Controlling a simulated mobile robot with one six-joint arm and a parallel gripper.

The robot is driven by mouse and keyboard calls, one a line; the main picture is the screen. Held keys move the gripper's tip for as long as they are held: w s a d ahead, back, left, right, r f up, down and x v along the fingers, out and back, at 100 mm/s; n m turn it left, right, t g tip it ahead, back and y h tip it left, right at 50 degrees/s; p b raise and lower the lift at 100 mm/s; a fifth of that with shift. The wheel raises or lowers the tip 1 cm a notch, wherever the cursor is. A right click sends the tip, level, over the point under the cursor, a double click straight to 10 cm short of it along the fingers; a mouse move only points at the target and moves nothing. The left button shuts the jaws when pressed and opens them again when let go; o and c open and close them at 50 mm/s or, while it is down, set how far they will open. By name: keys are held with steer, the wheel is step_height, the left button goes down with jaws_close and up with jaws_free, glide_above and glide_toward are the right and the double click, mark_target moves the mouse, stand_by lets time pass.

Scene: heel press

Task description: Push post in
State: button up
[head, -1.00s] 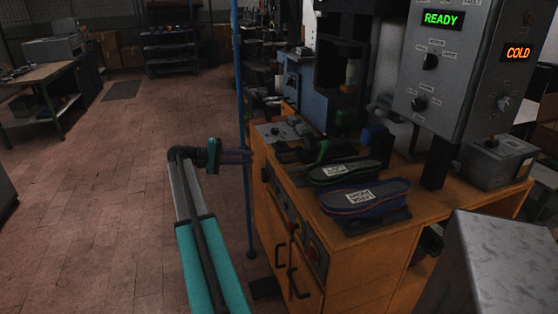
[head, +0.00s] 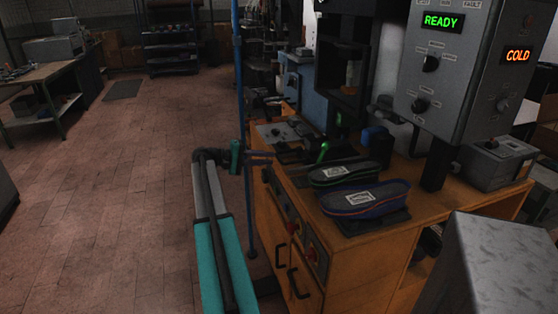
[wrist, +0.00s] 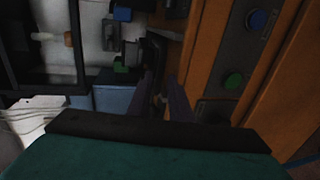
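The heel press stands on an orange cabinet (head: 345,285). I cannot clearly pick out the post in either view. My gripper (head: 269,158) is at the cabinet's left front edge in the head view, its purple fingers pointing right toward the cabinet. In the wrist view my gripper (wrist: 160,84) has its two fingers apart, with a dark gap between them. A small pale-brown spot shows low in that gap, too dim to identify. I cannot tell whether the fingers touch the cabinet. A green lever (head: 322,153) stands on the cabinet top behind the insoles.
A grey control box (head: 450,75) reads READY and COLD. A blue pole (head: 239,90) rises beside my gripper.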

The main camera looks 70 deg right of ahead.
mark_target(279, 157)
steer(key=shift+p+x, duration=0.3)
steer(key=shift+x, duration=2.6)
jaws_close()
